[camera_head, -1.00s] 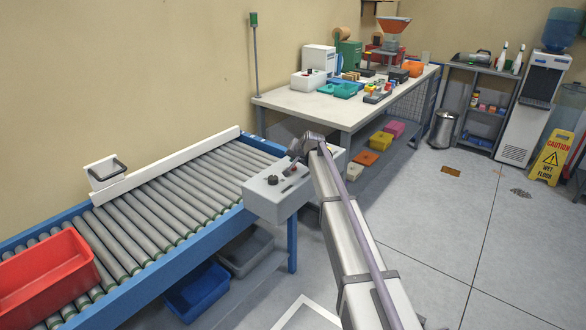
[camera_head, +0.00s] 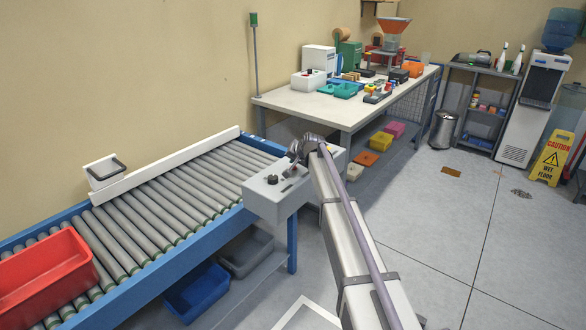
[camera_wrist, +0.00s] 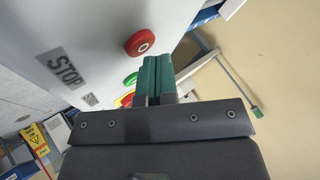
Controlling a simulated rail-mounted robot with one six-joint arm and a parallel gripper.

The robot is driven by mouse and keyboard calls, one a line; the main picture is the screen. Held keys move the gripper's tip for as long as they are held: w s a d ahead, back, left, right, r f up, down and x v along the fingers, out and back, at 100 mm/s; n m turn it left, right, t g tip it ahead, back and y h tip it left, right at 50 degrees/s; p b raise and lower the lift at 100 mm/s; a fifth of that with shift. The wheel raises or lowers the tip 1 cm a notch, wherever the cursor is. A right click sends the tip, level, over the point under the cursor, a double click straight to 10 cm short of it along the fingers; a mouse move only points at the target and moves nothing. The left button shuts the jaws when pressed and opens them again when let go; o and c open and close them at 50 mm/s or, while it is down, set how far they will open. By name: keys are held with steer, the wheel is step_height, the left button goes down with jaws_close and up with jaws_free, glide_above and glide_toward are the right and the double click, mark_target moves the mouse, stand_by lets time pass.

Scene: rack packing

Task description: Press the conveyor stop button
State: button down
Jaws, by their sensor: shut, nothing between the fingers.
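The grey control box (camera_head: 270,202) stands at the near right end of the conveyor. A red and yellow control (camera_wrist: 126,98) is partly hidden behind my gripper. My gripper (camera_wrist: 151,62) has its teal fingers shut and empty, with the tips just below the red button in the picture. I cannot tell if they touch the box. In the head view my gripper (camera_head: 293,158) is over the box's top and hides part of it.
The roller conveyor (camera_head: 165,205) runs left, with a red crate (camera_head: 45,275) on it. Blue (camera_head: 197,290) and grey (camera_head: 245,252) bins sit below. A cluttered workbench (camera_head: 300,103) stands behind the box.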

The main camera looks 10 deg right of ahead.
steer(key=shift+f+b, duration=0.4)
steer(key=shift+r, duration=0.15)
stand_by(0.4)
steer(key=shift+r+p, duration=0.7)
steer(key=shift+p, duration=0.1)
step_height(320, 180, up, 5)
steer(key=p, duration=0.5)
